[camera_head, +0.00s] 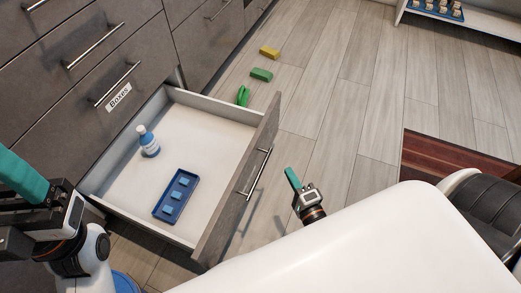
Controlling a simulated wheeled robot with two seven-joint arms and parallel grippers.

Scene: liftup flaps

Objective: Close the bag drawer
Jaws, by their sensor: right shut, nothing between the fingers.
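A grey-fronted drawer (228,192) stands open in the lower cabinet, with a metal bar handle (254,173) on its front. Its white inside holds a blue-and-white bottle (148,141) and a blue tray (175,196) with several light blue pieces. No label shows on this drawer's front from here. My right gripper (292,178) has teal fingers, is shut and empty, and is to the right of the handle, apart from it. My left gripper (22,174) is at the left edge, near the drawer's left side; its fingers are partly cut off by the frame.
A closed drawer labelled "Boxes" (119,97) is above the open one. A green clip-like thing (243,96), a green block (262,74) and a yellow block (270,52) are on the floor beyond. A dark red mat (465,165) lies at right. The middle floor is clear.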

